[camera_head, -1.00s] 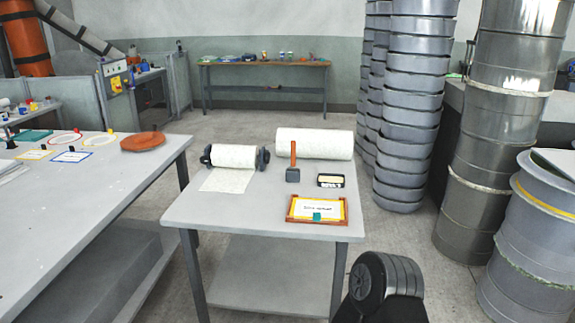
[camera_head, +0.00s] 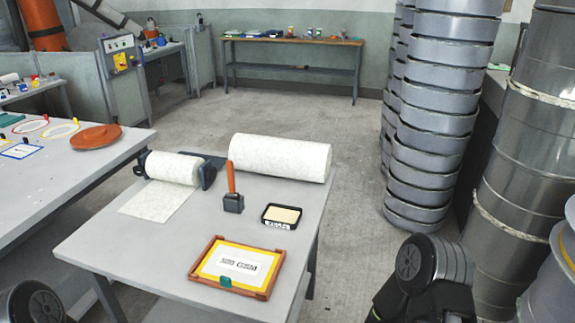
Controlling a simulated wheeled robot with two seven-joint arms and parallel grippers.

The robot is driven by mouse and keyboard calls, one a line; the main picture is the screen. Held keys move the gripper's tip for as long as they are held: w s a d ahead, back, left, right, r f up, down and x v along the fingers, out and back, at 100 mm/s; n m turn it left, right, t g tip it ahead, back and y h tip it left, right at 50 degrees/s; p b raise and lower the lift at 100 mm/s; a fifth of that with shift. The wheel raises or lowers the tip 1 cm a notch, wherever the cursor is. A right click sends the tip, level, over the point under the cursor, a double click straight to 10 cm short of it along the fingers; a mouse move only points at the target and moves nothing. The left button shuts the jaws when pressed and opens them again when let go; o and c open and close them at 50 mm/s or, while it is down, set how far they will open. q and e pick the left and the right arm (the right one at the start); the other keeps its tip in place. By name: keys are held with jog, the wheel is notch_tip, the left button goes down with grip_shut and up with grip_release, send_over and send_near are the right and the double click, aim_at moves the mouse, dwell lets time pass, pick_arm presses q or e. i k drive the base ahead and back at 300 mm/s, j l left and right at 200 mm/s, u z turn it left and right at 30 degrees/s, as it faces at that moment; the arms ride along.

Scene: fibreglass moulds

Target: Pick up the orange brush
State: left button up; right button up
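A brush with an orange handle and a dark block-shaped head (camera_head: 232,190) stands on the grey table in front of me, handle up and leaning slightly. It is between the white roll at the back and the framed card at the front. Dark rounded links of my arms show at the bottom left and bottom right corners. Neither gripper's fingers are in view, and nothing touches the brush.
The grey table (camera_head: 140,240) also holds a long white roll (camera_head: 283,158), a smaller roll on a dark holder (camera_head: 172,167), a black tray (camera_head: 282,215) and a wood-framed card (camera_head: 238,266). Stacked grey drums (camera_head: 435,110) stand right; another table (camera_head: 40,195) is left.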

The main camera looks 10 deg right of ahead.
aim_at(231, 194)
jog(key=i+l, duration=0.15)
jog(key=l, duration=0.2)
jog(key=i+l, duration=0.15)
jog(key=l, duration=0.25)
jog(key=i+l, duration=0.15)
jog(key=l, duration=0.2)
jog(key=i+l, duration=0.15)
jog(key=l, duration=0.25)
jog(key=i+l, duration=0.15)
jog(key=l, duration=0.2)
jog(key=i+l, duration=0.15)
jog(key=l, duration=0.25)
jog(key=i+l, duration=0.15)
jog(key=l, duration=0.2)
jog(key=i+l, duration=0.15)
jog(key=l, duration=0.25)
